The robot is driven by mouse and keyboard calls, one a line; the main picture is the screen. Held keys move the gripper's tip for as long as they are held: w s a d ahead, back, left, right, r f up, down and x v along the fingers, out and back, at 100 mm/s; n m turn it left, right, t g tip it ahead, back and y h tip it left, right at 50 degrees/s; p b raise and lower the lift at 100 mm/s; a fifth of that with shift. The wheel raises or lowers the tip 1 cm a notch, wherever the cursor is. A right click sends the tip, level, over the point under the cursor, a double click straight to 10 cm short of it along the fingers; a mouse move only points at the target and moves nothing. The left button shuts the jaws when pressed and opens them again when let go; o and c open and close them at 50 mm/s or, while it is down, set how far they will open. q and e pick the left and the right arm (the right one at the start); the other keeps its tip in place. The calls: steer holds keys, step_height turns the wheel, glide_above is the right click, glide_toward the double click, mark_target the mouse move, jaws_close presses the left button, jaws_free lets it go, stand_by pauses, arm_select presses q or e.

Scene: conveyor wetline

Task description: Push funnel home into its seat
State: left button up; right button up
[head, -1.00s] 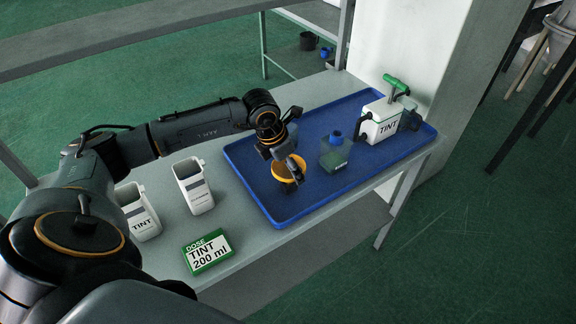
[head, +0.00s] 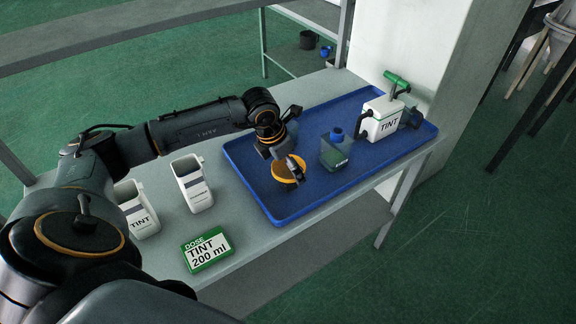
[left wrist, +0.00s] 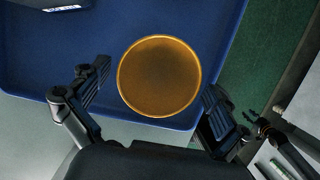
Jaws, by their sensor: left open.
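The orange round funnel (head: 284,174) is over the blue tray, near its front left part. In the left wrist view the funnel (left wrist: 160,76) shows as a wide bowl with a bright rim, seen from above. My left gripper (head: 296,166) is at the funnel, partly covering it in the head view. In the left wrist view its two fingers (left wrist: 152,100) are spread apart, one on each side of the funnel, with nothing held. The seat under the funnel is hidden, so I cannot tell how deep it sits.
Two white jugs (head: 140,212) (head: 193,184) and a green DOSE card (head: 207,250) are on the grey table.

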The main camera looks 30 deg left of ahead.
arm_select(q)
steer(key=v, duration=1.1)
steer(key=shift+r, duration=0.35)
